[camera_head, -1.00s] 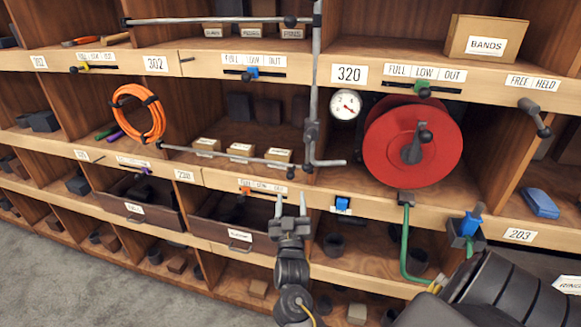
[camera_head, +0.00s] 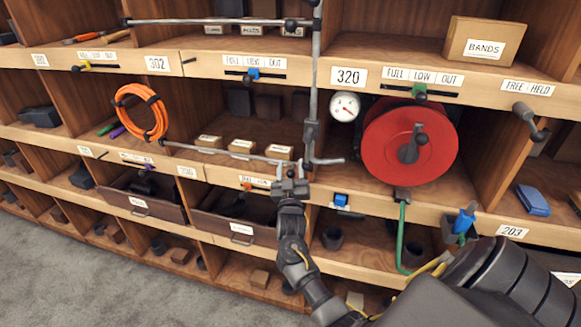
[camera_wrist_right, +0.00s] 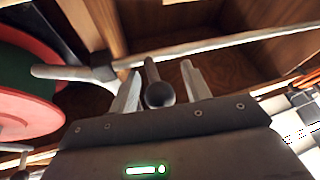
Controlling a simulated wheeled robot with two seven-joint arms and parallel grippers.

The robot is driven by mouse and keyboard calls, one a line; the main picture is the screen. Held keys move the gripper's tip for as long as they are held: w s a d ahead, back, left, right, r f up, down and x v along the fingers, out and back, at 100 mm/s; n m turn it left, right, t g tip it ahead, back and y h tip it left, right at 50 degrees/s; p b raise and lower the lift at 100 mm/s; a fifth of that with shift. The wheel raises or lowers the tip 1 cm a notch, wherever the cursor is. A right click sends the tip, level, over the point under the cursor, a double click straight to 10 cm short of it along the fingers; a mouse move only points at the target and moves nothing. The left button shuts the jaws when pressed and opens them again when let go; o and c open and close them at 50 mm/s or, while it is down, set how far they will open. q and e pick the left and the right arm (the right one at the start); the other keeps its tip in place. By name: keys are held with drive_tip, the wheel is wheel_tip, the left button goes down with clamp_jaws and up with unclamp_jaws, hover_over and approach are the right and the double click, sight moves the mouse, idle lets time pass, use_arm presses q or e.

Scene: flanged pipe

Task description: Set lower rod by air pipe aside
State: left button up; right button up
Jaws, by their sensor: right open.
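The lower rod (camera_head: 225,152) is a thin grey bar across the front of the cubby with small boxes. The grey air pipe (camera_head: 313,85) runs upright beside its right end and bends at the bottom into a short stub to the right. My right gripper (camera_head: 291,180) is at the rod's right end, below the pipe's bend. In the right wrist view, my right gripper (camera_wrist_right: 160,90) is open, with a dark ball knob (camera_wrist_right: 160,95) on a short stem between its fingers. I cannot tell whether the fingers touch the knob. My left gripper is not in view.
A red reel (camera_head: 390,140) and a round gauge (camera_head: 344,107) are right of the pipe. An upper rod (camera_head: 215,21) crosses above. An orange hose coil (camera_head: 141,112) hangs left. Small boxes (camera_head: 241,147) stand behind the lower rod. Open drawers (camera_head: 232,229) are below it.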

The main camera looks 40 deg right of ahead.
clamp_jaws()
idle(0.3)
drive_tip(key=shift+w+a+f, duration=0.1)
